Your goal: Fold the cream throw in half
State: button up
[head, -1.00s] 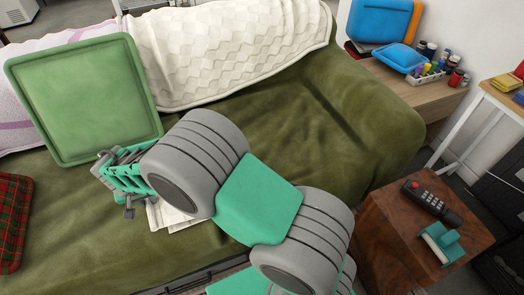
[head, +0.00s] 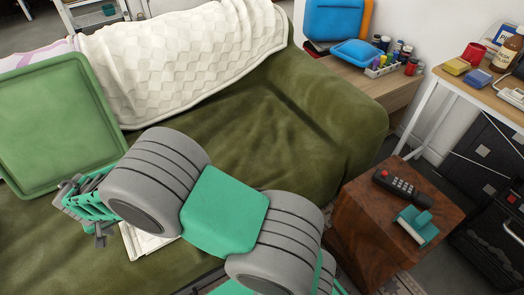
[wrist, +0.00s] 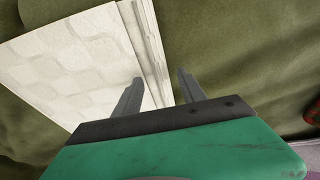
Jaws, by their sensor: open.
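A cream quilted throw (head: 185,50) is draped over the back of the sofa in the head view. A flat pale piece with a similar faint pattern (head: 146,243) lies on the sofa seat, mostly hidden behind my arm. In the wrist view this pale piece (wrist: 65,65) shows a straight edge of stacked layers. My gripper (wrist: 156,90) is open and empty over that layered edge, with one finger on each side of it in the picture. Contact cannot be told. In the head view my gripper (head: 84,212) is partly hidden by my own arm.
A green cushion (head: 55,125) leans on the olive sofa cover (head: 240,125) at the left. A wooden stand (head: 370,235) with a remote (head: 402,188) and a teal object (head: 417,226) is at the right. The seat right of my arm is clear.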

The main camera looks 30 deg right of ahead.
jog(key=w+p+v, duration=0.1)
jog(key=p+v, duration=0.3)
jog(key=v, duration=0.2)
jog(key=shift+w+r, duration=0.25)
jog(key=shift+r, duration=0.15)
jog(key=s+d+r+p, duration=0.1)
jog(key=d+r+p, duration=0.6)
jog(key=r, duration=0.5)
jog(key=s+d+r+p, duration=0.2)
jog(key=d+r+p, duration=0.5)
jog(key=r, duration=0.5)
jog(key=s+d+r+p, duration=1.1)
jog(key=s+d+r, duration=0.2)
jog(key=r, duration=0.4)
jog(key=shift+s+d+r, duration=0.2)
jog(key=shift+d, duration=0.25)
jog(key=shift+c, duration=0.2)
